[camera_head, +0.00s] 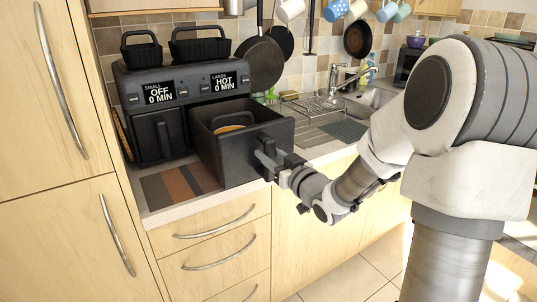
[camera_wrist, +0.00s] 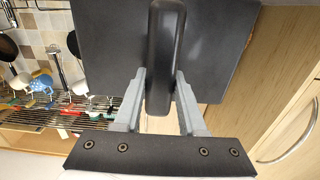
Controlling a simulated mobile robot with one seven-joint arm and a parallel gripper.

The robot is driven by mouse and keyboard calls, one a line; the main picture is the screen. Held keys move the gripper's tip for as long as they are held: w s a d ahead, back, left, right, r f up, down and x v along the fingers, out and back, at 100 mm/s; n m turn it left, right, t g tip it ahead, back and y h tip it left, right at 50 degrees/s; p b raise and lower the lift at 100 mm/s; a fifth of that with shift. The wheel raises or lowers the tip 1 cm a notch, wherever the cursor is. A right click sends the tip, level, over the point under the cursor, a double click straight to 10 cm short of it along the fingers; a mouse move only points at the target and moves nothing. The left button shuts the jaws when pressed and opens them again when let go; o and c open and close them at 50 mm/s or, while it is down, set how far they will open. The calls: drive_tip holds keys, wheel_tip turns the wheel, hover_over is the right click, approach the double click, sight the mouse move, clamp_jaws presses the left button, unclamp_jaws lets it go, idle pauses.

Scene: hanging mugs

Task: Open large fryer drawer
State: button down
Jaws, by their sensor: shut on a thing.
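The black air fryer (camera_head: 122,84) stands on the counter, with displays reading "SMALL OFF 0 MIN" and "LARGE HOT 0 MIN". Its large drawer (camera_head: 277,131), on the right, is pulled well out, and a round tan item (camera_head: 229,128) shows inside. The small drawer (camera_head: 159,137) is shut. My gripper (camera_head: 268,160) is at the front of the large drawer. In the wrist view the fingers of my gripper (camera_wrist: 158,98) are on both sides of the black drawer handle (camera_wrist: 165,50), shut on it.
A striped mat (camera_head: 180,186) lies on the counter in front of the small drawer. A dish rack (camera_head: 305,108) and sink (camera_head: 362,98) are to the right. Pans (camera_head: 262,64) and mugs hang on the wall behind. Two black baskets (camera_head: 199,46) sit on top of the fryer.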

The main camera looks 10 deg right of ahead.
drive_tip(key=shift+s+d, duration=0.1)
drive_tip(key=shift+s, duration=0.15)
idle(0.3)
drive_tip(key=shift+c, duration=2.4)
unclamp_jaws()
drive_tip(key=shift+s, duration=0.1)
